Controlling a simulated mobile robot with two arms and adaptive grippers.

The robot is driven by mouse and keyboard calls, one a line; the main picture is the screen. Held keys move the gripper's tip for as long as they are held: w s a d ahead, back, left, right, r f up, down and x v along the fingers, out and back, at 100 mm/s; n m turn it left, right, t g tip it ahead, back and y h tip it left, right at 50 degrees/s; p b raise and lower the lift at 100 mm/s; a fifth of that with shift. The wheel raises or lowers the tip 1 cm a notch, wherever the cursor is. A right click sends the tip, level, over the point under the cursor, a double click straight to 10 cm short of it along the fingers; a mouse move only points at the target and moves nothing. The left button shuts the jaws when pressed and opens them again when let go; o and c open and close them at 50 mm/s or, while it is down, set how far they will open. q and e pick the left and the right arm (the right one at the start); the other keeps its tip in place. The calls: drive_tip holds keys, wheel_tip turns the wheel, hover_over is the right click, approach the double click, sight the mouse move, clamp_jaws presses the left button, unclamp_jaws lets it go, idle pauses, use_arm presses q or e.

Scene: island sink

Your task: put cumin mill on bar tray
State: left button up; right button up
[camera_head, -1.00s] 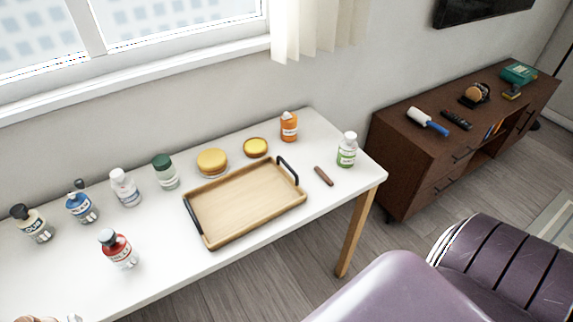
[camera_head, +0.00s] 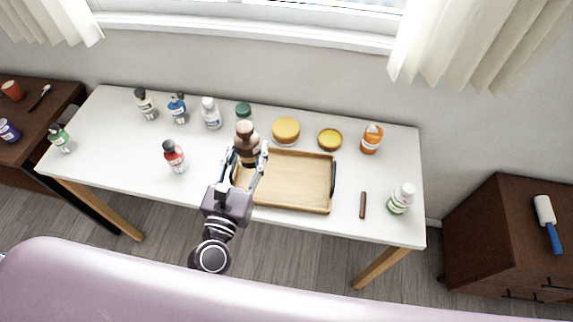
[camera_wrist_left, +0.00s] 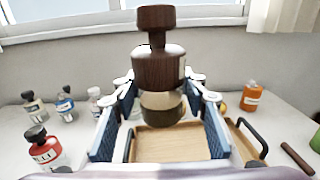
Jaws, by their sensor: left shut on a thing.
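A dark brown wooden mill (camera_head: 246,143), which I take as the cumin mill, is held upright in my left gripper (camera_head: 249,165). In the left wrist view the mill (camera_wrist_left: 159,70) stands between the blue-padded fingers (camera_wrist_left: 162,125), which are shut on it. The wooden bar tray (camera_head: 295,182) with black handles lies on the white table. The mill is over or near the tray's left end; I cannot tell its height. In the left wrist view the tray (camera_wrist_left: 180,145) shows behind and below the mill. My right gripper is not in view.
A red-labelled bottle (camera_head: 174,156) stands left of the gripper. Several bottles and two yellow-topped jars (camera_head: 286,130) line the table's back. An orange bottle (camera_head: 372,138), a white-capped green bottle (camera_head: 401,198) and a brown stick (camera_head: 363,205) are right of the tray.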

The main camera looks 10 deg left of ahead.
use_arm(q)
drive_tip(key=w+r+p, duration=0.1)
drive_tip(key=w+r, duration=0.1)
drive_tip(key=shift+w+d+p, duration=0.1)
drive_tip(key=shift+w+p, duration=0.3)
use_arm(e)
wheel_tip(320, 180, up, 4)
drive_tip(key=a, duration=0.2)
use_arm(q)
drive_tip(key=b, duration=0.5)
hover_over(262, 185)
wheel_tip(262, 185, down, 6)
wheel_tip(262, 185, down, 9)
drive_tip(key=b, duration=0.8)
drive_tip(key=shift+r+b, duration=0.1)
drive_tip(key=shift+b, duration=0.2)
drive_tip(key=shift+f+b, duration=0.45)
drive_tip(key=shift+f, duration=0.05)
drive_tip(key=shift+f+b, duration=0.55)
drive_tip(key=shift+f, duration=0.05)
wheel_tip(262, 185, down, 3)
drive_tip(key=b, duration=0.2)
drive_tip(key=shift+b, duration=0.4)
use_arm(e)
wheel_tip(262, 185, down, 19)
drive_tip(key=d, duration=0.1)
